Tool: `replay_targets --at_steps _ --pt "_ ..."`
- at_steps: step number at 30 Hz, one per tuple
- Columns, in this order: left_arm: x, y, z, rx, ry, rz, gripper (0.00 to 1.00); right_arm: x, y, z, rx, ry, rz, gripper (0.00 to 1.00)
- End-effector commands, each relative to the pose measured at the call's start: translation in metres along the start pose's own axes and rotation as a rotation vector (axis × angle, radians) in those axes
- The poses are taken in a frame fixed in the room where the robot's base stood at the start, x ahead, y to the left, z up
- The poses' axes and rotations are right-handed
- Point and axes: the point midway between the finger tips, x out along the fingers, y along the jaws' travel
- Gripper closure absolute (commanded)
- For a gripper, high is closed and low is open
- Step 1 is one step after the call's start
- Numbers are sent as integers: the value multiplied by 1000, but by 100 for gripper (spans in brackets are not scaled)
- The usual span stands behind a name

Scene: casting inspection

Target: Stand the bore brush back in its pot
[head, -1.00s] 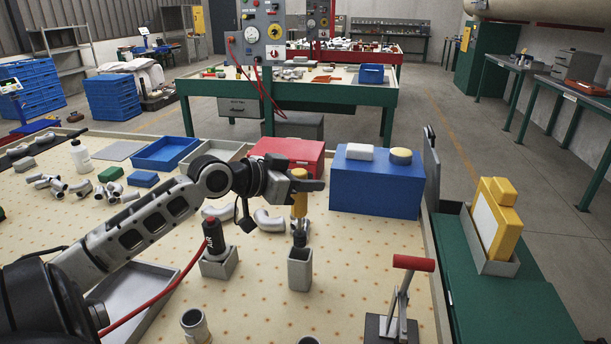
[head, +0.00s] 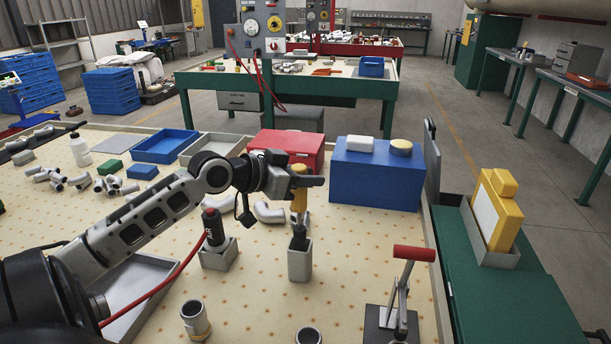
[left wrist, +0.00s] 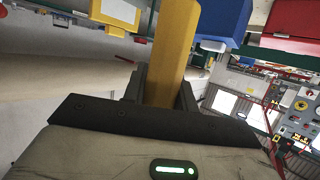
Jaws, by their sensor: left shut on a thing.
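The bore brush (head: 299,205) has a yellow handle and a dark brush end, and it is upright. My left gripper (head: 305,181) is shut on the upper part of its handle. The yellow handle (left wrist: 172,45) also shows between the fingers (left wrist: 162,88) in the left wrist view. The grey square pot (head: 300,265) stands on the table directly below. The dark brush end is at the pot's mouth and its lower tip seems to be inside, hidden by the front wall. My right gripper is not in view.
A black air tool (head: 213,226) with a red hose stands in a grey holder left of the pot. A red-handled lever clamp (head: 400,290) stands front right. Grey cups (head: 195,318) are at the front. Pale castings (head: 268,213), a blue box (head: 376,180) and a red box (head: 289,147) lie behind.

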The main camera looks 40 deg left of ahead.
Motion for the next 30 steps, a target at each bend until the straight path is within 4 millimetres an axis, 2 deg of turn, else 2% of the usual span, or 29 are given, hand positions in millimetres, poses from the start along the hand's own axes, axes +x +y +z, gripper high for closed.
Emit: replay_targets --at_steps 30 --pt "16 0 46 -1 1 0 99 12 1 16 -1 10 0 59"
